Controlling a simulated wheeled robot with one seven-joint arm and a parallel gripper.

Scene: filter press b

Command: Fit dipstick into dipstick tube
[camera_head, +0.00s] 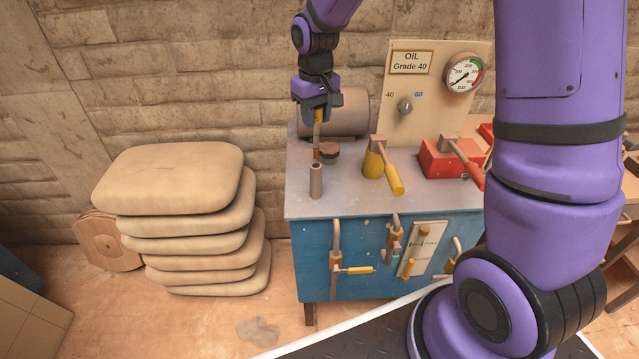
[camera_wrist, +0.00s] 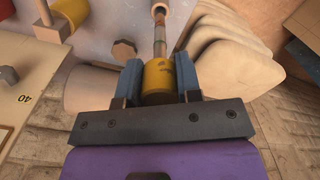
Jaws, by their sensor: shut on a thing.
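The dipstick is in my gripper (camera_head: 317,112), held by its yellow handle (camera_wrist: 158,77) between the two blue-grey fingers. Its thin metal rod (camera_head: 317,140), with a brownish stretch, points down toward the bench top. The dipstick tube (camera_head: 316,182) is a short, upright grey-brown pipe near the bench's left front. In the head view the rod's lower end is just above the tube mouth and looks apart from it. In the wrist view the rod (camera_wrist: 159,42) runs toward the tube mouth (camera_wrist: 159,9) at the top edge. I cannot tell how exactly they line up.
A dark cap (camera_head: 328,152) sits close behind the tube. A yellow-handled valve (camera_head: 382,164) and a red block with a lever (camera_head: 452,158) stand to the right. A motor-like cylinder (camera_head: 345,112) and the oil panel (camera_head: 432,90) are behind. Stacked sacks (camera_head: 180,178) stand left.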

